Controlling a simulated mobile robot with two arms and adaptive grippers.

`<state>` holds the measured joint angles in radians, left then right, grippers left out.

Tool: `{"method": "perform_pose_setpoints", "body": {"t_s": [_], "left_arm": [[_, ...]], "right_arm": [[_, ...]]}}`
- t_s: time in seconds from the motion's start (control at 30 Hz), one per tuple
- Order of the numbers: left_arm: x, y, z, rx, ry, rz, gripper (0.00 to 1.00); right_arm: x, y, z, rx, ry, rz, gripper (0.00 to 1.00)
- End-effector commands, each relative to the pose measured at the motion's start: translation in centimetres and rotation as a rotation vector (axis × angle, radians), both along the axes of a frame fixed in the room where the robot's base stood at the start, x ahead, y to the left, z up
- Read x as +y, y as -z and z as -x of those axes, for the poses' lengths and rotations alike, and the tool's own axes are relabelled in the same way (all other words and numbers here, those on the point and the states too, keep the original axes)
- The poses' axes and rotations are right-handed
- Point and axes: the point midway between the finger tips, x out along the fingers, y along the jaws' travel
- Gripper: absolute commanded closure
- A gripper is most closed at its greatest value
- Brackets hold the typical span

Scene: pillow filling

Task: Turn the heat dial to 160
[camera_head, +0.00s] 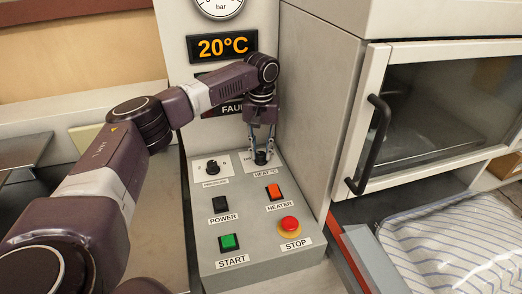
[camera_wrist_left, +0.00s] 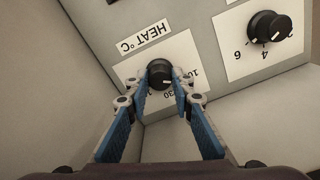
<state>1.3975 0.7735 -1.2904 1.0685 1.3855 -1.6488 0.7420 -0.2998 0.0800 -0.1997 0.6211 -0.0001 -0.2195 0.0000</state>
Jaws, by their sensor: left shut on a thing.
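The black heat dial (camera_head: 261,158) sits on a white plate labelled HEAT °C at the upper right of the sloped control panel. My left gripper (camera_head: 262,151) comes down from above with its fingers at the dial. In the left wrist view the heat dial (camera_wrist_left: 159,73) lies between the two blue-padded fingertips (camera_wrist_left: 160,86), which are shut on its sides. A light pointer mark shows on the dial's lower part there. Part of the number scale is hidden by the fingers. The orange display (camera_head: 223,46) reads 20°C. My right gripper is not in view.
The pressure dial (camera_head: 212,168) is left of the heat dial. Below are the black POWER switch (camera_head: 220,204), orange HEATER switch (camera_head: 274,191), green START button (camera_head: 229,242) and red STOP button (camera_head: 289,225). A cabinet with a black handle (camera_head: 374,144) stands close on the right.

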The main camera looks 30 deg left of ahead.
Motion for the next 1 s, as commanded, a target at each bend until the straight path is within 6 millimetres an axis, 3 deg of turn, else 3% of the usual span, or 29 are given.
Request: {"method": "perform_pose_setpoints", "body": {"t_s": [0.37,0.7,1.0], "left_arm": [[0.0,-0.4,0.1,0.003,0.063,0.001,1.0],[-0.1,-0.7,0.2,0.007,0.316,0.004,1.0],[-0.1,-0.5,0.2,0.005,0.601,0.004,1.0]], "right_arm": [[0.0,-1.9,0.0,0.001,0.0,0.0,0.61],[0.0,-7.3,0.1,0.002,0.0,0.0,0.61],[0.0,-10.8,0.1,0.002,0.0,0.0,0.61]]}}
